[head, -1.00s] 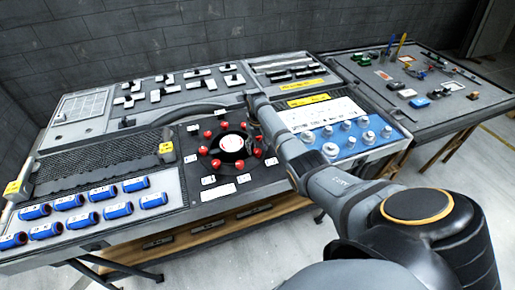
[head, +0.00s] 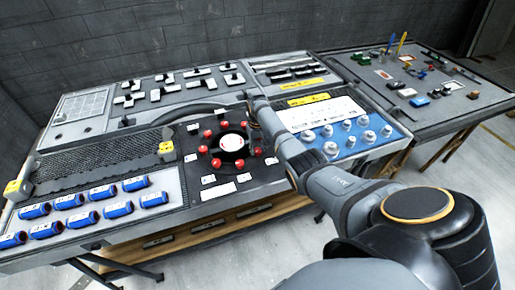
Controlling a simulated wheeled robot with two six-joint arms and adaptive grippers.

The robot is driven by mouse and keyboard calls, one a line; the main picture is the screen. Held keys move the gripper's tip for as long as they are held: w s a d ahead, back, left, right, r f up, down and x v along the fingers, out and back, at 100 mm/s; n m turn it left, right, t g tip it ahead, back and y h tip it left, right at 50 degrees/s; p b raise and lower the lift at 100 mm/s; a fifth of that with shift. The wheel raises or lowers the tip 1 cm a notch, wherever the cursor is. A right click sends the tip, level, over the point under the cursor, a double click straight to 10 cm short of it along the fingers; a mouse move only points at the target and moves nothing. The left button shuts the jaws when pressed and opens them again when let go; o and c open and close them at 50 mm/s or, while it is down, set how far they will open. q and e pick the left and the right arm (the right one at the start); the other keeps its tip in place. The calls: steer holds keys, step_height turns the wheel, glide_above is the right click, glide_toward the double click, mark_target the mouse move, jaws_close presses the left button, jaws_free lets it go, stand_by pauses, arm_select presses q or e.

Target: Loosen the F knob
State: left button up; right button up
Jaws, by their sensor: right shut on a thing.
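A ring of several red knobs (head: 216,163) stands around a round black hub with a red and white centre (head: 232,142) on a dark panel. Small white labels lie around the ring; their letters are too small to read, so I cannot tell which knob is F. My right arm comes in from the right and reaches over the right side of the ring. My right gripper (head: 250,126) points down at the ring's upper right edge, shut on what seems to be a red knob there. The fingertips and that knob are mostly hidden by the arm. My left gripper is out of view.
Blue cylinders (head: 118,208) lie in rows at the left. A blue panel with silver knobs (head: 331,148) is right of my arm. Black and white blocks (head: 187,73) stand behind. A second table (head: 385,70) with small parts is at the right.

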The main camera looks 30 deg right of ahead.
steer(key=shift+n, duration=0.3)
steer(key=n+p, duration=0.1)
steer(key=n, duration=0.2)
steer(key=shift+r, duration=0.1)
steer(key=n+p, duration=0.1)
steer(key=n, duration=0.3)
steer(key=shift+n, duration=0.3)
steer(key=n, duration=0.4)
steer(key=shift+p, duration=0.3)
steer(key=n, duration=0.5)
steer(key=shift+n, duration=0.4)
steer(key=o, duration=1.1)
steer(key=shift+o, duration=0.2)
